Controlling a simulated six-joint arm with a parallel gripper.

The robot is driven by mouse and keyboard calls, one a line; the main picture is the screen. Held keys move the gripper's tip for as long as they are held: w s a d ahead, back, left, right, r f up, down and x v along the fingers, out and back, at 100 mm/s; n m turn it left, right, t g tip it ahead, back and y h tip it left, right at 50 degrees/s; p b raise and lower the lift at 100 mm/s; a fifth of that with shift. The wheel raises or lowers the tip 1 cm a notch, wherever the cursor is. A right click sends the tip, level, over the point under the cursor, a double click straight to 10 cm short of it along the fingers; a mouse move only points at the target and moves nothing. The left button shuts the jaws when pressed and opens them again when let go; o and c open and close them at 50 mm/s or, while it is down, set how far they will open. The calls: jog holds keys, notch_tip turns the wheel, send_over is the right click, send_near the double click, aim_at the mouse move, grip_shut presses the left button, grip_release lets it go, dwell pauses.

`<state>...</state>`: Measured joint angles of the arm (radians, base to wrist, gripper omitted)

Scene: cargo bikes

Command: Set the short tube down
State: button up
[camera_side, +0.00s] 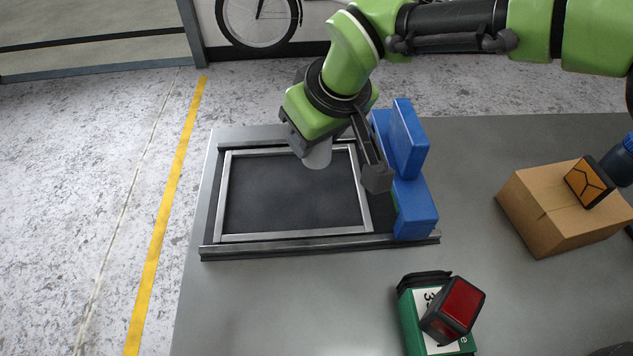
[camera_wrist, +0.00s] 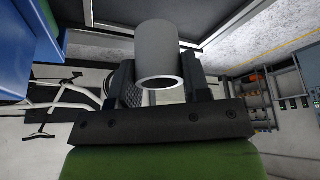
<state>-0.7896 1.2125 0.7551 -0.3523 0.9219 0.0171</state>
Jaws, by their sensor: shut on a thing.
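The short tube (camera_wrist: 158,52) is a light grey hollow cylinder, held between the fingers of my gripper (camera_wrist: 160,85) in the wrist view, its open end facing the camera. In the side view the tube (camera_side: 318,155) hangs below my gripper (camera_side: 340,160), over the back right part of a dark panel with a light metal frame (camera_side: 290,235). My gripper is shut on the tube. I cannot tell whether the tube's lower end touches the dark surface. The far finger is partly hidden in the side view.
Blue boxes (camera_side: 412,212) stand close to the right of my gripper. A cardboard box (camera_side: 545,215) with an orange-faced item on it sits farther right. A green box (camera_side: 410,320) with a red-topped block lies in front. The framed panel's front and left are clear.

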notch_tip(320, 180, down, 8)
dwell(0.4)
jog(key=shift+f, duration=0.15)
jog(key=o, duration=1)
jog(key=shift+o, duration=0.2)
jog(key=shift+v, duration=0.8)
jog(key=v, duration=1)
jog(key=shift+r, duration=0.3)
